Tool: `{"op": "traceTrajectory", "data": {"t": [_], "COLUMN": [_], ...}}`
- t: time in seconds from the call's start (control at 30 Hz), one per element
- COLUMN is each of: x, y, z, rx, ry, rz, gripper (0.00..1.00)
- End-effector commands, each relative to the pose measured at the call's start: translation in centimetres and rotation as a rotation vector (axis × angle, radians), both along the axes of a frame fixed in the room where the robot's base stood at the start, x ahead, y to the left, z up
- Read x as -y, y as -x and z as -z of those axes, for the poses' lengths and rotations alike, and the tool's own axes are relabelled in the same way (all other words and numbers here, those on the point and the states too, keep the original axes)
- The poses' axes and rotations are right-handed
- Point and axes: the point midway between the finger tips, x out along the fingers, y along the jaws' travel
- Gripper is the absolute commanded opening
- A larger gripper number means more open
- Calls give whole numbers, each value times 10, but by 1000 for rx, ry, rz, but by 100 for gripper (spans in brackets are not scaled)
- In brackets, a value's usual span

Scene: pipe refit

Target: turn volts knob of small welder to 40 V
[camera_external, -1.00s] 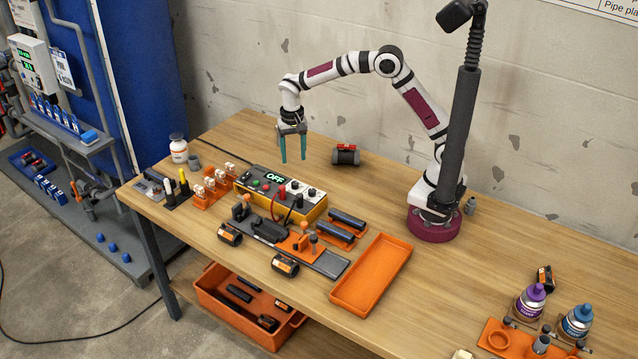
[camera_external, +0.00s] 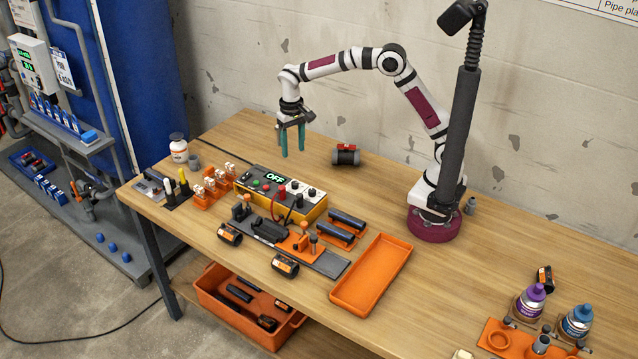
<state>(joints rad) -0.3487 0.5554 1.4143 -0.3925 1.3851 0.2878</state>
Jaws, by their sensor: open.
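The small welder (camera_external: 313,212) is a yellow box with a dark and white top panel, standing at the middle of the bench. Its green display (camera_external: 275,177) reads OFF. Dark knobs (camera_external: 295,185) sit on the white part of the panel, and red and green buttons sit on the dark part. Which knob is the volts knob, and its setting, are too small to read. My gripper (camera_external: 292,154) is open and empty, with teal fingers pointing down. It hangs above and behind the welder, apart from it.
An orange tray (camera_external: 371,275) lies right of the welder. A clamp fixture with black pipe pieces (camera_external: 270,229) stands in front of it. Orange holders with white parts (camera_external: 213,186) stand left. A black fitting with a red valve (camera_external: 345,155) lies behind.

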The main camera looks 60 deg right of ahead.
Motion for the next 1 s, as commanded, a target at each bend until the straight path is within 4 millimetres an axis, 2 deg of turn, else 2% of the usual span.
{"op": "traceTrajectory", "data": {"t": [0.03,0.2,0.3,0.4,0.6,0.87,1.0], "x": [1,1,0,0,0,0,0], "y": [1,1,1,1,0,0,0], "z": [16,68,94,111,127,128,128], "rx": [-6,-6,-4,-4,-1,-1,-1], "ry": [3,2,1,0,0,-1,-1], "rz": [-1,1,3,4,3,4,4], "gripper": [60,60,60,60,60,60,37]}}
